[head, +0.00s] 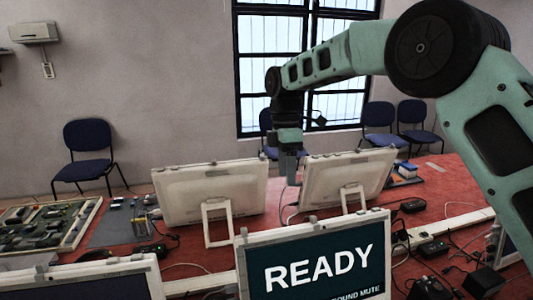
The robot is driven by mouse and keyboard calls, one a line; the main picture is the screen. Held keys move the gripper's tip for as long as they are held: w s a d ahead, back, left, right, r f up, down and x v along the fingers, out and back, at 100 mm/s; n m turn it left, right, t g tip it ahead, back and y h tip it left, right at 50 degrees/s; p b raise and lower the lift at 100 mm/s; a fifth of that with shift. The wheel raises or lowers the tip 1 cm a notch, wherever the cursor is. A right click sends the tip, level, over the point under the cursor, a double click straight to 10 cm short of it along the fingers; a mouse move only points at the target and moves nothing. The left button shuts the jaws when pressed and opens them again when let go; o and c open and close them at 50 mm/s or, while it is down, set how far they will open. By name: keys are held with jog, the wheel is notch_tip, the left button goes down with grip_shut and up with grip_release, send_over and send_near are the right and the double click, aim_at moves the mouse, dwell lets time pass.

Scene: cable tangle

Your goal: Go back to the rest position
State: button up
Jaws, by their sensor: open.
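My gripper (291,176) hangs at the end of my green arm, pointing down near the middle of the head view. It is open, and nothing shows between its fingers. It is in front of the gap between two white monitors seen from behind, the left monitor (180,190) and the right monitor (318,178). I cannot tell whether it touches either one. My arm arches in from the right side, above the table.
The red table (447,190) carries several cables and black adapters (434,249). A screen reading READY (320,265) stands in front. A circuit board (45,226) lies at the left. Blue chairs (88,135) stand by the wall. The space above the monitors is open.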

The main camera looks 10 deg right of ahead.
jog(key=s+a+m+b, duration=0.1)
jog(key=s+a+m, duration=0.2)
jog(key=s, duration=0.8)
jog(key=s+d+f+m+b, duration=0.1)
jog(key=s+d+f+m, duration=0.1)
jog(key=s, duration=0.6)
jog(key=s+d+f+m+t+b, duration=0.1)
jog(key=s+d+f+m, duration=0.1)
jog(key=s, duration=0.7)
jog(key=s+d+f+m+t+b, duration=0.1)
jog(key=s+f+m, duration=0.3)
jog(key=s, duration=0.4)
jog(key=shift+s+d+y, duration=0.4)
jog(key=shift+d, duration=0.2)
